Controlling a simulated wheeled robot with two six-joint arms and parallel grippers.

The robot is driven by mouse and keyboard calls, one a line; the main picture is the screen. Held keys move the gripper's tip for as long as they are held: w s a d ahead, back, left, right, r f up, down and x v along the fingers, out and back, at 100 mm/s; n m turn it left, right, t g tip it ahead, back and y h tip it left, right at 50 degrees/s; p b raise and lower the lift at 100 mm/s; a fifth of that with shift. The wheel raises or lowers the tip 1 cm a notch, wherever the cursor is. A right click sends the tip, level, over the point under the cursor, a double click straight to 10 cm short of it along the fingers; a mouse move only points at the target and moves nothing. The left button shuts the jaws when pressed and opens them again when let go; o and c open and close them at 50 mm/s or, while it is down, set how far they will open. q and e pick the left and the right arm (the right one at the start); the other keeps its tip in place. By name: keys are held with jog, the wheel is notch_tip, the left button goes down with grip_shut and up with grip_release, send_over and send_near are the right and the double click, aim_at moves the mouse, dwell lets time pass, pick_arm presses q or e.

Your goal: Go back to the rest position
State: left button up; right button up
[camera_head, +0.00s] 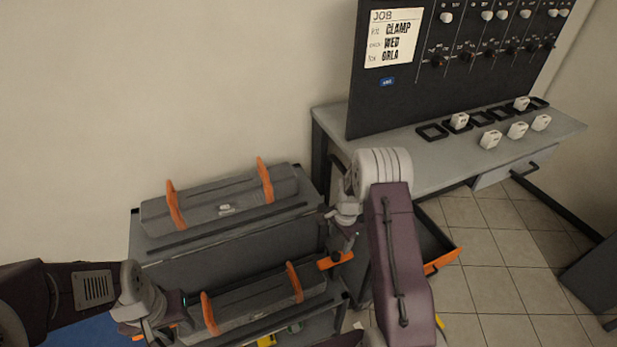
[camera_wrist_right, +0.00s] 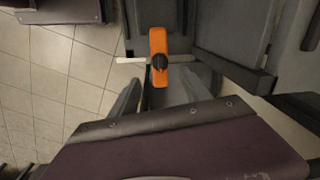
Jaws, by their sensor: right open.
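My right arm reaches up in the middle of the head view and bends down at its wrist. My right gripper (camera_head: 345,238) hangs in front of the shelf's right end, just above an orange piece with a black knob (camera_head: 335,261). In the right wrist view, my right gripper (camera_wrist_right: 160,83) has its grey fingers spread, with the orange piece (camera_wrist_right: 158,45) beyond them and nothing seen held. My left gripper (camera_head: 168,330) is at the lower left, beside the left end of the lower grey case (camera_head: 255,303); its fingers are not clear.
An upper grey case with orange straps (camera_head: 225,207) lies on the shelf unit (camera_head: 215,250). A workbench (camera_head: 425,165) with a dark panel (camera_head: 440,60), black frames and several white blocks stands at the back right. An orange-edged drawer or tray (camera_head: 443,261) juts out below. Tiled floor (camera_head: 500,260) is open at right.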

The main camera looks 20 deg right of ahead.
jog(key=w+a+r+n+t+p, duration=0.1)
jog(key=w+a+r, duration=0.1)
jog(key=r, duration=0.3)
jog(key=w+a+r+t, duration=0.1)
jog(key=w+a+r, duration=0.1)
jog(key=r, duration=0.3)
jog(key=s+a+r+n, duration=0.3)
jog(key=s+a+r, duration=0.25)
jog(key=r, duration=0.25)
jog(key=s+a+f+n+g+p, duration=0.1)
jog(key=s+n, duration=0.9)
jog(key=s, duration=0.6)
jog(key=shift+s+a+n+g, duration=0.25)
jog(key=shift+a+n+g, duration=0.05)
jog(key=shift+n, duration=0.1)
